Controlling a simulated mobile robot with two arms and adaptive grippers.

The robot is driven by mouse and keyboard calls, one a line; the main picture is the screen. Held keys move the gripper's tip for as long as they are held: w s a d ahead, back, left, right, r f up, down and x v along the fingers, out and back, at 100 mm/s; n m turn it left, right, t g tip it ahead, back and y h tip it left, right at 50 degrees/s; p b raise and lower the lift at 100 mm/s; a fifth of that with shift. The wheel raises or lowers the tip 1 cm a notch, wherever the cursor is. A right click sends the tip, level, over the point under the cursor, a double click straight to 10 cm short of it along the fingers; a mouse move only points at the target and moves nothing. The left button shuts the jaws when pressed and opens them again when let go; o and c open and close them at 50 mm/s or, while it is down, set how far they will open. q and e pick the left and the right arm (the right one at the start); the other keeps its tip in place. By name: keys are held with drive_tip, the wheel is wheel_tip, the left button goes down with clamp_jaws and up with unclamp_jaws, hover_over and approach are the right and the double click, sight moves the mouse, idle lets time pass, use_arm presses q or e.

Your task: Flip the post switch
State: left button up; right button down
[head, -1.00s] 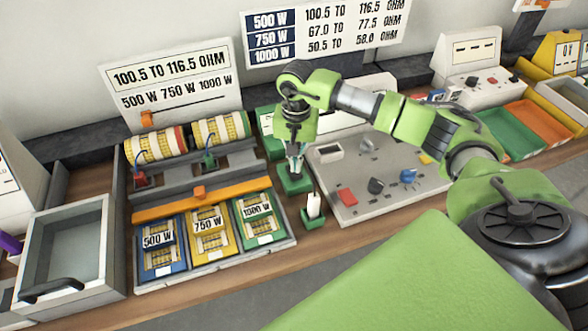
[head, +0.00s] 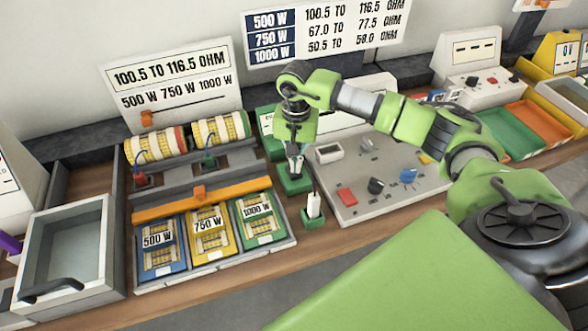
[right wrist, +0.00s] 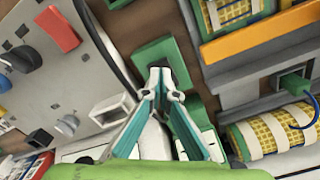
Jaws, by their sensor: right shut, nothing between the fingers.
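My right gripper (head: 296,174) points down over a green block (head: 293,186) between the coil board and the grey control panel. Its fingers are shut and empty. In the right wrist view the closed fingertips (right wrist: 161,74) overlap the green block (right wrist: 160,54); I cannot tell whether they touch it. A smaller green base with an upright white post (head: 313,205) stands just in front, clear of the gripper. Its green base shows at the top of the right wrist view (right wrist: 126,4). No label shows which piece is the post switch. My left gripper is not in view.
The grey control panel (head: 345,205) with knobs and a red button lies to the right. The coil board (head: 285,246) with blue, yellow and green cards lies to the left. A grey open bin (head: 108,240) stands farther left. Green and orange trays (head: 547,120) lie at right.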

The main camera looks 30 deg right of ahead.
drive_tip(key=shift+f+b, duration=0.95)
drive_tip(key=shift+f, duration=0.1)
idle(0.4)
drive_tip(key=shift+r+p, duration=1.75)
drive_tip(key=shift+r, duration=1.75)
